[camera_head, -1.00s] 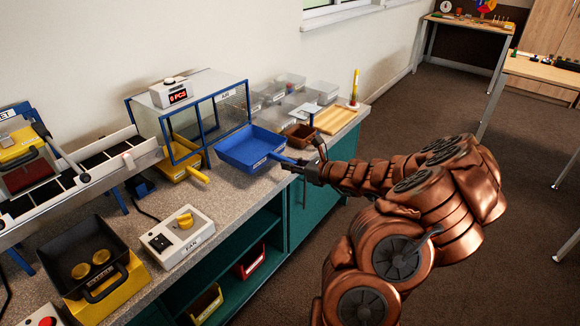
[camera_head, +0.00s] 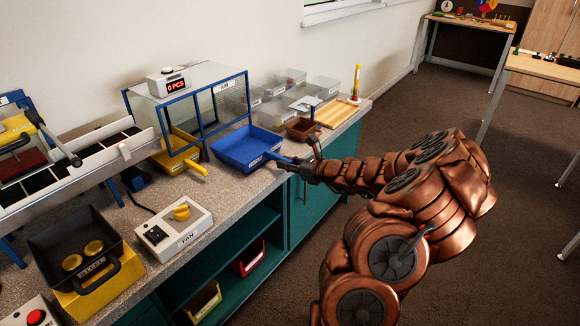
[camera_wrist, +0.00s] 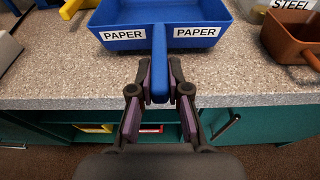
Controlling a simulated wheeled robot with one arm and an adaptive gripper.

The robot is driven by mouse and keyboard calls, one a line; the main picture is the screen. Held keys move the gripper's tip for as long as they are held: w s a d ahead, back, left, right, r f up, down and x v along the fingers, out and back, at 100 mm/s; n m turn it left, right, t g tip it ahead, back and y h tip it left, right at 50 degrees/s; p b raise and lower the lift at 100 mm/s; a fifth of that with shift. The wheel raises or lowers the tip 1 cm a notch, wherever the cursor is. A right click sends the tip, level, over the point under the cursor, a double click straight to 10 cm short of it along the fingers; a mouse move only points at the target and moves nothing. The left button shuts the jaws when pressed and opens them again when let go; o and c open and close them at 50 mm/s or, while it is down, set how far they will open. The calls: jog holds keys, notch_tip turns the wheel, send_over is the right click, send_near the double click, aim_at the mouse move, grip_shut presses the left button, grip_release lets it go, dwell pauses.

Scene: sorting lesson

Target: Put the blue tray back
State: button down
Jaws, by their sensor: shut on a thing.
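The blue tray (camera_head: 240,146), labelled PAPER, is at the right end of the clear-walled AIR box (camera_head: 205,95), close to the counter's front edge. It looks level and empty. Whether it rests on the counter or hangs just above it, I cannot tell. In the wrist view the tray (camera_wrist: 190,15) points its handle (camera_wrist: 159,60) straight at me. My gripper (camera_wrist: 160,85) is shut on that handle, one finger on each side. In the head view my gripper (camera_head: 300,169) reaches in from the right.
A yellow tray (camera_head: 180,152) sits under the box, left of the blue tray. The fan control (camera_head: 174,230) and a black bin (camera_head: 75,250) are at left front.

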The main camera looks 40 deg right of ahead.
aim_at(266, 155)
jog(key=shift+r+b+x, duration=0.25)
jog(key=shift+b+x, duration=0.1)
jog(key=shift+x, duration=0.9)
jog(key=shift+r+b+x, duration=0.25)
jog(key=shift+b+x, duration=0.05)
jog(key=shift+x, duration=0.95)
jog(key=shift+r+b+x, duration=0.2)
jog(key=shift+b+x, duration=0.15)
jog(key=shift+x, duration=0.9)
jog(key=shift+w+a+r, duration=0.1)
jog(key=shift+w+a, duration=0.15)
jog(key=shift+w, duration=0.75)
jog(key=shift+w+a, duration=0.2)
jog(key=shift+w, duration=0.8)
jog(key=shift+r+p+x, duration=0.25)
jog(key=shift+p+x, duration=0.05)
jog(key=shift+x, duration=0.8)
jog(key=shift+r+p+x, duration=0.25)
jog(key=shift+p+x, duration=0.1)
jog(key=shift+x, duration=0.8)
jog(key=shift+r+p+x, duration=0.25)
jog(key=shift+p+x, duration=0.05)
jog(key=shift+x, duration=0.8)
jog(key=shift+w+f, duration=0.2)
jog(key=shift+w, duration=0.3)
jog(key=shift+f, duration=0.35)
jog(key=c, duration=1.1)
grip_release()
jog(key=shift+o, duration=0.2)
